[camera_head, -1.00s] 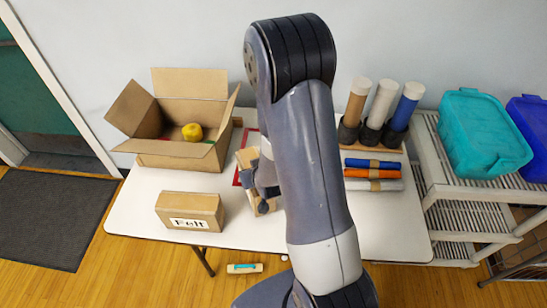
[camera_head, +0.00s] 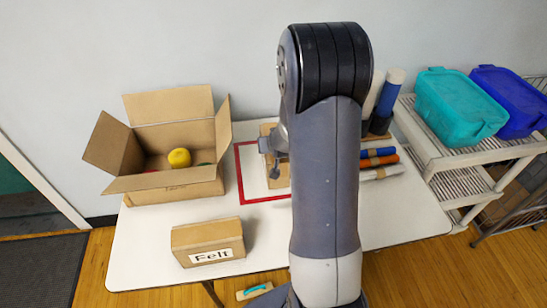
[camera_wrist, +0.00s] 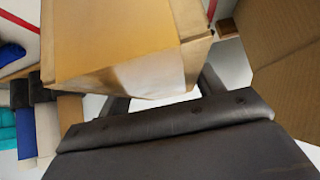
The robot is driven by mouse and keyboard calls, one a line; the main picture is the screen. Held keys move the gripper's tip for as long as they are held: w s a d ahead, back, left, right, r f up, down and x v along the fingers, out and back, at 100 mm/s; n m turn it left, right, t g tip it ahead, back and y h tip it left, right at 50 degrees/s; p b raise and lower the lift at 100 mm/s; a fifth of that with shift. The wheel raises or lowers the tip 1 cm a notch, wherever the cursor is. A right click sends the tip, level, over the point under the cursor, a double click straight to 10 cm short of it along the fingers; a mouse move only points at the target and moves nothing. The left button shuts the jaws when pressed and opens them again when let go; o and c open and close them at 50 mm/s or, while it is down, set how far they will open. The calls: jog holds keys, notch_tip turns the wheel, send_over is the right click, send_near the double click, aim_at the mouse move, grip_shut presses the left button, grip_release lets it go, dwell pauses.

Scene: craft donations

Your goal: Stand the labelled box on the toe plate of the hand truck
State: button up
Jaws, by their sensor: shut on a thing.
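A closed cardboard box with a white label reading "Felt" (camera_head: 211,257) sits at the table's front left. My gripper (camera_head: 273,157) is apart from it, farther back and to the right. My gripper is shut on another tan box (camera_head: 283,176), mostly hidden behind my arm. In the wrist view this held box (camera_wrist: 115,38) fills the upper middle, with a whitish patch on its lower face, between my fingers (camera_wrist: 163,93). I cannot tell whether it touches the table. No hand truck shows in any view.
An open carton (camera_head: 175,188) with a yellow ball stands at the back left. A red outline (camera_head: 240,180) marks the white table (camera_head: 150,225). Rolls (camera_head: 378,165) and upright tubes (camera_head: 390,95) are on the right. Bins (camera_head: 460,108) sit on a shelf (camera_head: 440,150). A brush (camera_head: 254,290) lies on the floor.

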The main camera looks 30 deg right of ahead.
jog(key=shift+f, duration=2.15)
jog(key=shift+f, duration=0.15)
jog(key=o, duration=1.6)
